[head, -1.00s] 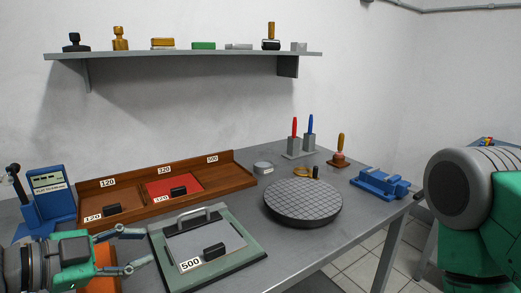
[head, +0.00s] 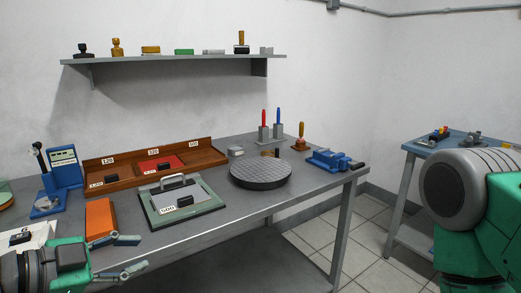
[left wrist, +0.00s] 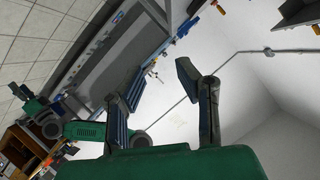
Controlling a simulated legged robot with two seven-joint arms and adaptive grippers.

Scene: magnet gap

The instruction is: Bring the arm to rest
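My left gripper (head: 138,255) is at the lower left of the head view, in front of the table's front edge. Its two fingers are spread with nothing between them. The left wrist view also shows the left gripper's fingers (left wrist: 160,88) apart and empty, with wall and room behind. My right arm shows as a large grey and green link at the right of the head view; its gripper is out of the picture.
The grey workbench (head: 235,210) holds an orange block (head: 99,219), a framed plate with a handle (head: 180,205), a round gridded plate (head: 260,173), a wooden tray (head: 215,155) and a blue vise (head: 330,160). A second table (head: 412,149) stands right. Tiled floor (head: 365,235) lies between.

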